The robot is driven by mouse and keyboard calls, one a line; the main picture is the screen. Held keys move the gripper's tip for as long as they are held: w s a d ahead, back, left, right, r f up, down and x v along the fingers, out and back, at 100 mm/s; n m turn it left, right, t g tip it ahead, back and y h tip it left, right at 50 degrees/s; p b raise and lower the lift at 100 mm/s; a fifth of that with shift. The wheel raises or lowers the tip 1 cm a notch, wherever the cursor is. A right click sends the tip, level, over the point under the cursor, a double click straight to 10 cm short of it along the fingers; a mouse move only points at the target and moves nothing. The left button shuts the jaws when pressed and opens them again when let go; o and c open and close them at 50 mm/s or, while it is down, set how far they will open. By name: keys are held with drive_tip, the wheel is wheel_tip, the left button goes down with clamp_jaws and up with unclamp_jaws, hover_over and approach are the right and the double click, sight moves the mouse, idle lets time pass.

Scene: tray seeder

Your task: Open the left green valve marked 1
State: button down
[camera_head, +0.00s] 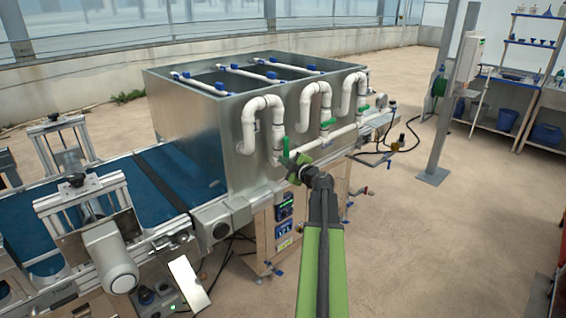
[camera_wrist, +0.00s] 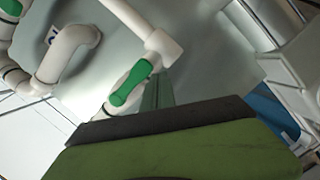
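The left green valve handle (camera_head: 285,146) sits on the white pipe below the leftmost U-bend, on the near side of the metal tank. It stands roughly upright there. My gripper (camera_head: 297,168) is just below and right of it; I cannot tell if they touch. In the wrist view a green handle (camera_wrist: 131,83) lies slanted along a white pipe, just beyond my gripper's dark-edged green finger (camera_wrist: 165,125). Nothing is visibly held. The finger opening is not clear. The number 1 is not readable.
Two more green valve handles, a middle one (camera_head: 327,123) and a right one (camera_head: 364,108), are on the same pipe row. The metal tank (camera_head: 200,120) stands behind the pipes. A blue conveyor (camera_head: 110,200) is at the left. The floor (camera_head: 440,240) is clear at right.

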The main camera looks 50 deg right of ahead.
drive_tip(key=shift+s+d, duration=0.1)
drive_tip(key=s+a, duration=0.7)
drive_tip(key=s, duration=0.2)
idle(0.3)
drive_tip(key=shift+a, duration=0.1)
